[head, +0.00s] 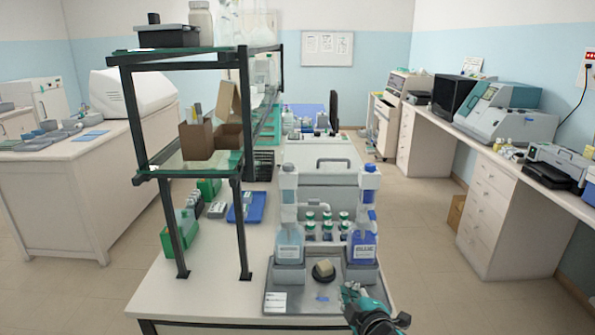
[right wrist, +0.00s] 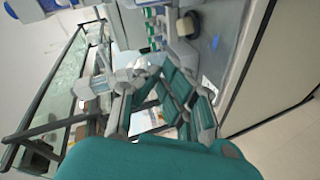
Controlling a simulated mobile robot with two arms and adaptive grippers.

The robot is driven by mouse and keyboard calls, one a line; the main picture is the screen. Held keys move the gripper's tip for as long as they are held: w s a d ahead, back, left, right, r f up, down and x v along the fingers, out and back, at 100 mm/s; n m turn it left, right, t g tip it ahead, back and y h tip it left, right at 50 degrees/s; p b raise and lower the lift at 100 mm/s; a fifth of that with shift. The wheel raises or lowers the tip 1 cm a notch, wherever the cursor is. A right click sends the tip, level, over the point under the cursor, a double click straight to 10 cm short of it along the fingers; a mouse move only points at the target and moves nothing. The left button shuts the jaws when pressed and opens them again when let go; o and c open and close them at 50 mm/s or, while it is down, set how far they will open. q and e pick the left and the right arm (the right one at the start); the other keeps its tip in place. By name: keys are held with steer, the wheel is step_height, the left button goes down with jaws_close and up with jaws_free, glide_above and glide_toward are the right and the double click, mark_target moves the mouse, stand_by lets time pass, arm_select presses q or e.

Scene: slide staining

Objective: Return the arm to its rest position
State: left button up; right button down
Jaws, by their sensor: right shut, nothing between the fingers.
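My right gripper (head: 352,292) is at the front right corner of the grey tray (head: 305,308) in the head view. Its teal and grey fingers (right wrist: 165,88) fill the middle of the right wrist view. They are shut with nothing held. A bottle with pale liquid (head: 289,243) and a bottle with blue liquid (head: 362,246) stand upright on grey blocks at the back of the tray. A dark round holder with a beige block (head: 323,269) sits between them, apart from my gripper. My left gripper is not in view.
A dark-framed shelf (head: 243,220) rises at the left of the bench. Several small bottles (head: 327,226) stand behind the tray. A blue tray (head: 247,207) and a green rack (head: 181,236) are on the left. Open floor (head: 425,270) lies to the right.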

steer(key=s+d+f+m+g+h, duration=0.15)
steer(key=s+f+m+g, duration=0.3)
steer(key=s, duration=0.75)
steer(key=s+d+f+m+g, duration=0.25)
steer(key=s+f+m, duration=0.2)
steer(key=s, duration=0.75)
steer(key=s+d+f+m+g, duration=0.1)
steer(key=s+f+m+g, duration=0.3)
steer(key=s, duration=0.8)
step_height(320, 180, down, 30)
steer(key=s+g+b, duration=0.1)
steer(key=s+b, duration=0.1)
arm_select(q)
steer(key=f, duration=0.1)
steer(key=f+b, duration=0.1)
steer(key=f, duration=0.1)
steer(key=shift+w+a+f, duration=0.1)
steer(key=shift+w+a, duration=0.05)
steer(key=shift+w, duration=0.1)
arm_select(e)
steer(key=s+d+f+n+g, duration=0.1)
steer(key=s+d+f, duration=0.2)
steer(key=s+f, duration=1.3)
steer(key=shift+s, duration=0.15)
